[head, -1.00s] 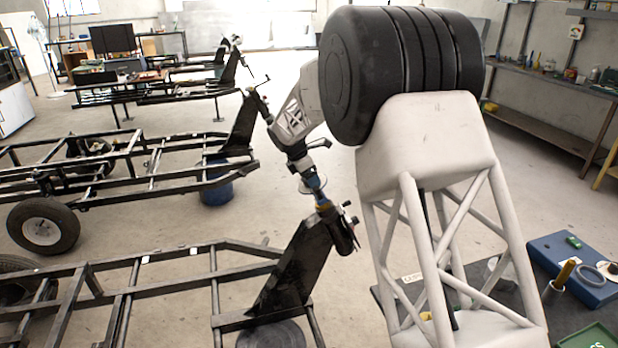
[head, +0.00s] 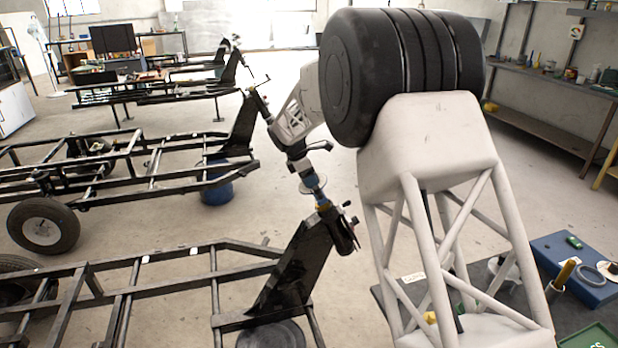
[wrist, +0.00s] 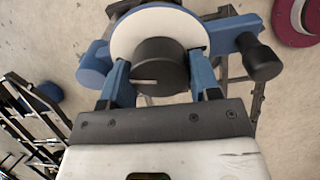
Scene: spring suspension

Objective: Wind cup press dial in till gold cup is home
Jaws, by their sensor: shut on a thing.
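My gripper (wrist: 161,78) has its blue fingers on both sides of the dark round dial (wrist: 158,65) and is shut on it. A pale slot mark shows on the dial. A white disc (wrist: 128,34) lies just beyond it, with blue press parts (wrist: 238,36) at its sides. In the head view my gripper (head: 311,180) is at the top of the press, above the black upright plate (head: 290,268). A small yellow-gold band (head: 323,207) shows below the disc; I cannot tell whether it is the gold cup or how it is seated.
A black knob (wrist: 262,62) sticks out to the right of the dial. A black frame (head: 150,265) extends left from the upright plate. A blue case (head: 585,270) and a green tray (head: 592,337) are at the lower right. Open floor lies behind the press.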

